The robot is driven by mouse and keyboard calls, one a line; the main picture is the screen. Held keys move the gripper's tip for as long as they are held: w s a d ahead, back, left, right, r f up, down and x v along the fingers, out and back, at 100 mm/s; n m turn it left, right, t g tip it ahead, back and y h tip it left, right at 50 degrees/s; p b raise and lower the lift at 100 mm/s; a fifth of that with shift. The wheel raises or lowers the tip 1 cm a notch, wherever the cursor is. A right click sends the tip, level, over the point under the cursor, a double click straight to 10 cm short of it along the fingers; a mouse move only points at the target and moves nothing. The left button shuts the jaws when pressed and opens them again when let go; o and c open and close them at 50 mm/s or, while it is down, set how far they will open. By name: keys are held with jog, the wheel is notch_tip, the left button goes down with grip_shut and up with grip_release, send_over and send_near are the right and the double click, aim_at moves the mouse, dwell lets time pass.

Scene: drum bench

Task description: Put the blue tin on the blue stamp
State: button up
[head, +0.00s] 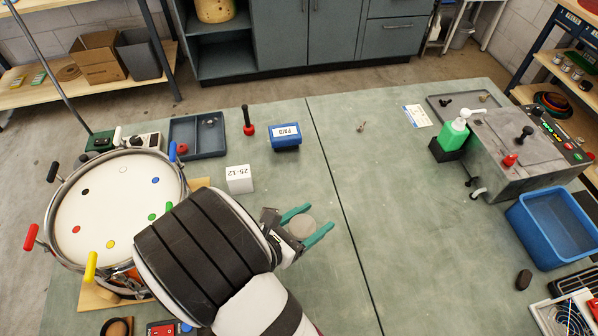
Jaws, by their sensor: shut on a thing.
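My gripper (318,220) is over the bench, right of the drum, with its two teal fingers shut on a small round tin (302,227). Only the tin's pale, greyish-tan top shows; its side colour is hidden. The drum (105,215) stands at the left with coloured round marks on its white skin. The blue mark (155,181), which fits the blue stamp, is near the skin's upper right and looks bare. The tin is well to the right of it. My arm covers the drum's lower right edge.
Coloured handles, such as a yellow one (90,266) and a red one (30,237), stick up around the drum rim. A white block (239,179), a blue box (285,137) and a grey tray (197,137) stand behind. The bench right of my gripper is mostly clear.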

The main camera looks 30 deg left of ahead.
jog(key=w+a+n+y, duration=0.3)
jog(key=w+a+y, duration=0.1)
jog(key=w+a, duration=0.7)
jog(key=w+a+r+n+y, duration=0.15)
jog(key=w+r, duration=0.25)
jog(key=w, duration=0.4)
jog(key=w+r+n+y, duration=0.2)
jog(key=w+r, duration=0.2)
jog(key=w, duration=0.4)
send_over(287, 125)
jog(key=shift+g+y, duration=0.25)
jog(key=shift+g, duration=0.15)
notch_tip(287, 125, down, 7)
jog(key=shift+w+f, duration=0.1)
notch_tip(287, 125, down, 4)
jog(key=shift+r, duration=0.1)
